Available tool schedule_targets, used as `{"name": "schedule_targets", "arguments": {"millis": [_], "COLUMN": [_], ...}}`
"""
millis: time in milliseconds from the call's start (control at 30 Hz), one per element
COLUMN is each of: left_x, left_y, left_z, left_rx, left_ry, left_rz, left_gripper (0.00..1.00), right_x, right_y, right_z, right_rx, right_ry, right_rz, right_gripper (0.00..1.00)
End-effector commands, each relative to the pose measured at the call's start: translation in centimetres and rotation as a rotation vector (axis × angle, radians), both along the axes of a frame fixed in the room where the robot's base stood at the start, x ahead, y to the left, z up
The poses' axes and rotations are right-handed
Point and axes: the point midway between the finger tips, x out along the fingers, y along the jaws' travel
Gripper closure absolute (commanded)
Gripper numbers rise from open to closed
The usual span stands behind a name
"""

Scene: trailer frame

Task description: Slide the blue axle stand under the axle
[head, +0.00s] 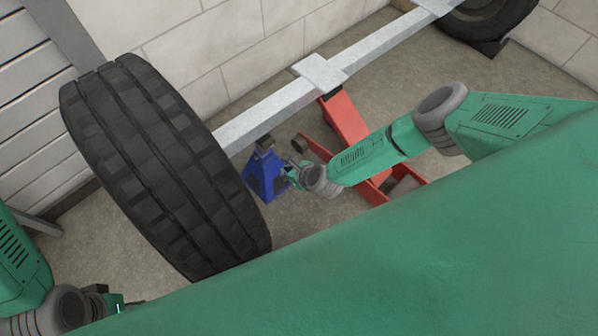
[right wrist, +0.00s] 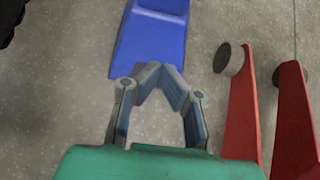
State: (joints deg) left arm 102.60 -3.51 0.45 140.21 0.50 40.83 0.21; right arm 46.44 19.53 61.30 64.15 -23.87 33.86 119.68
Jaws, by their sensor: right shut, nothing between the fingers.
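The blue axle stand (head: 262,176) stands on the floor just right of the big tire, its dark top close to the lower edge of the grey axle (head: 270,108). Whether its top is directly below the axle I cannot tell. My right gripper (head: 287,174) is shut and empty at the near right side of the stand. In the right wrist view the shut fingertips (right wrist: 160,72) are at the lower end of the blue stand (right wrist: 152,38); contact is unclear. My left gripper (head: 116,303) is at the lower left, far from the stand, its fingers mostly hidden.
A red floor jack (head: 345,118) stands under the axle's middle plate, close to my right arm; its red frame also shows in the right wrist view (right wrist: 243,110). The big tire (head: 165,165) blocks the left side. A block wall (head: 235,40) runs behind the axle.

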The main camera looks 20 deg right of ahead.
Motion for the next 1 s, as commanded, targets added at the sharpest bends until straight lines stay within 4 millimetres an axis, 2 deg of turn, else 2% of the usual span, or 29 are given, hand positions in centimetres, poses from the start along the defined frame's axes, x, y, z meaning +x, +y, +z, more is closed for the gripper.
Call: {"name": "schedule_targets", "arguments": {"millis": [400, 833, 867, 1000], "left_x": [0.0, 0.0, 0.1, 0.1], "left_y": [0.2, 0.1, 0.1, 0.1], "left_z": [-0.2, -0.1, -0.1, 0.0], "left_rx": [-0.005, -0.003, -0.003, -0.003], "left_ry": [0.0, 0.001, 0.002, 0.002], "left_rz": [0.0, 0.0, 0.0, 0.0], "left_gripper": [0.6, 0.6, 0.6, 0.6], "right_x": [-4.0, -4.7, -4.7, -4.7], "right_y": [-1.8, -2.2, -2.2, -2.2], "right_z": [4.3, 5.0, 5.0, 5.1], "right_rx": [0.0, 0.002, 0.002, -0.024], "right_ry": [0.001, 0.0, 0.0, -0.012], "right_rz": [-0.001, -0.001, -0.001, 0.02], "right_gripper": [1.0, 1.0, 0.96, 0.47]}}
